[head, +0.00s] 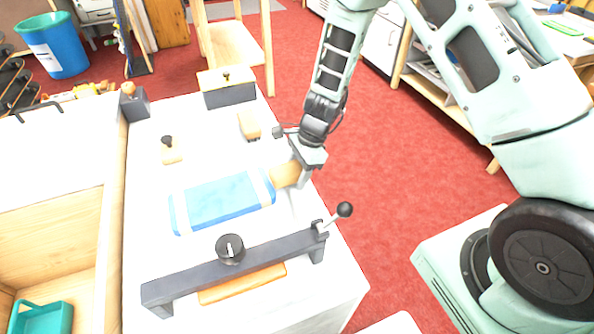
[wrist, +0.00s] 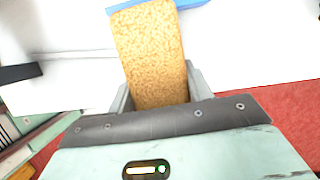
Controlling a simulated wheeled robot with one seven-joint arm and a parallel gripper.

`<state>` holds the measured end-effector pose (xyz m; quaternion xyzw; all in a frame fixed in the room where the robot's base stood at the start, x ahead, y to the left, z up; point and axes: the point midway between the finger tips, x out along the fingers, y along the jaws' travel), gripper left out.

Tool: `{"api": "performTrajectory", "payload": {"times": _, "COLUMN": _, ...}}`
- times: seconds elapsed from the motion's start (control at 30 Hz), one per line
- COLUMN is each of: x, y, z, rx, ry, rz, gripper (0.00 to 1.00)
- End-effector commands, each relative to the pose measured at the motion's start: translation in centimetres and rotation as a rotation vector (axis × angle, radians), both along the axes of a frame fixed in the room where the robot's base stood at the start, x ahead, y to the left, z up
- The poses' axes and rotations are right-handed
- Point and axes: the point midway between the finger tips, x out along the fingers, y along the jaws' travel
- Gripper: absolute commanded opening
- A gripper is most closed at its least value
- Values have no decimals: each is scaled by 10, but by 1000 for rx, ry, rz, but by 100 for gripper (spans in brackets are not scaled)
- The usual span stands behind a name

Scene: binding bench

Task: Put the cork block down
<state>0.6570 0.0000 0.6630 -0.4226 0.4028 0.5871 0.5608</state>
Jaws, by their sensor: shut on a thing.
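The cork block (wrist: 152,55) is a tan, speckled slab, and it fills the middle of the wrist view between the two fingers. My gripper (wrist: 157,98) is shut on it. In the head view the cork block (head: 285,175) shows as a tan piece under my gripper (head: 302,168), near the right edge of the white bench. It is right beside the end of a blue and white bundle (head: 222,201). I cannot tell whether the block touches the bench top or the bundle.
A dark press bar (head: 270,256) with a knob and lever crosses the front of the bench (head: 335,290). Small wooden pieces (head: 171,152) (head: 249,125) and a dark box (head: 229,95) stand farther back. A wooden-walled bin with a teal tray (head: 42,318) lies left.

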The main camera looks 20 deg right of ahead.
Motion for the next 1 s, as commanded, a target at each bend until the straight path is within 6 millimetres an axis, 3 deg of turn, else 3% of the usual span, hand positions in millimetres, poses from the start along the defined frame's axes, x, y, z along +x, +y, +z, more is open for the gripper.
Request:
{"api": "performTrajectory", "payload": {"times": 0.2, "x": 0, "y": 0, "z": -3, "rx": 0, "ry": 0, "rz": 0, "gripper": 14}}
{"api": "performTrajectory", "payload": {"times": 0.23, "x": 0, "y": 0, "z": -3, "rx": 0, "ry": 0, "rz": 0, "gripper": 59}}
{"api": "performTrajectory", "payload": {"times": 0.3, "x": 0, "y": 0, "z": -3, "rx": 0, "ry": 0, "rz": 0, "gripper": 72}}
{"api": "performTrajectory", "payload": {"times": 0.67, "x": 0, "y": 0, "z": 5, "rx": 0, "ry": -1, "rz": 1, "gripper": 72}}
{"api": "performTrajectory", "payload": {"times": 1.0, "x": 2, "y": -18, "z": 68, "rx": 0, "ry": -4, "rz": 1, "gripper": 72}}
